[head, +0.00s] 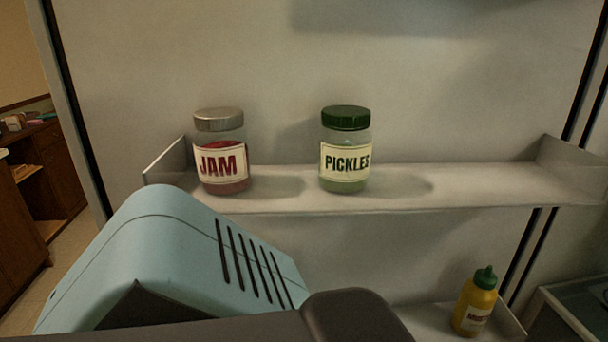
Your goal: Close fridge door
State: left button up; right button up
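The inner face of the fridge door (440,90) fills most of the head view, close in front of me, so the door stands open. Dark seal lines run down its left and right sides. An upper door shelf (480,185) holds a jam jar (220,165) with a grey lid and a pickles jar (345,160) with a green lid, both upright. A lower door shelf (425,322) holds a yellow bottle (476,303) with a green cap, slightly tilted in the picture. Neither of my grippers shows. My own light blue and dark parts cover the bottom left and hide part of the lower door.
Left of the door, brown wooden cabinets (62,175) and a strip of floor (75,240) show in the background. At the lower right, past the door's seal, is a dark bin-like edge (570,315), partly cut off.

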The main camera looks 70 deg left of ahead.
aim_at(481, 110)
jog(key=k+j, duration=0.15)
jog(key=k, duration=0.5)
jog(key=k+j+z, duration=0.1)
jog(key=k+j, duration=0.2)
jog(key=k+j+z, duration=0.15)
jog(key=k, duration=0.3)
jog(key=k+j+z, duration=0.2)
jog(key=k+j, duration=0.4)
jog(key=j, duration=0.15)
jog(key=k+j+z, duration=0.1)
jog(key=k+j, duration=0.15)
jog(key=j, duration=0.15)
jog(key=k+j+z, duration=0.1)
jog(key=k+j, duration=0.15)
jog(key=j, duration=0.35)
jog(key=k+j+z, duration=0.1)
jog(key=j, duration=0.2)
jog(key=k+j, duration=0.1)
jog(key=j, duration=0.25)
jog(key=i+j+z, duration=0.1)
jog(key=j, duration=0.55)
jog(key=j+z, duration=0.1)
jog(key=j, duration=0.55)
